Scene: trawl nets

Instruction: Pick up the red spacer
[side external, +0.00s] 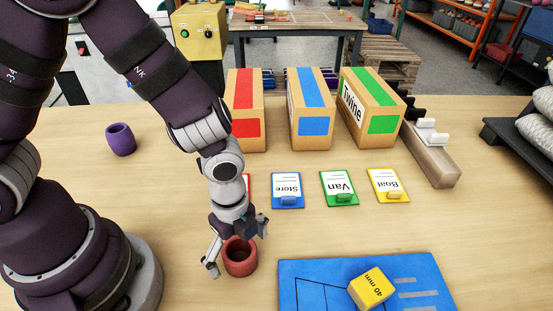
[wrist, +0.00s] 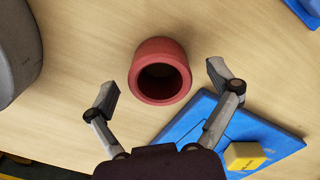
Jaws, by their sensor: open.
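The red spacer (side external: 240,262) is a short hollow cylinder standing upright on the wooden table, left of the blue mat. In the wrist view the red spacer (wrist: 159,58) shows its dark hole, just beyond and between the two fingertips. My gripper (side external: 236,250) is above and around the top of the spacer, fingers spread. In the wrist view my gripper (wrist: 163,82) is open, with a gap on each side between finger and spacer. Nothing is held.
A blue mat (side external: 310,275) bears a yellow 40 mm block (side external: 371,288). Clipboard cards, such as the blue Store card (side external: 288,190), lie behind. Cartons, such as the Twine box (side external: 372,105), stand farther back. A purple spacer (side external: 121,139) stands at left.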

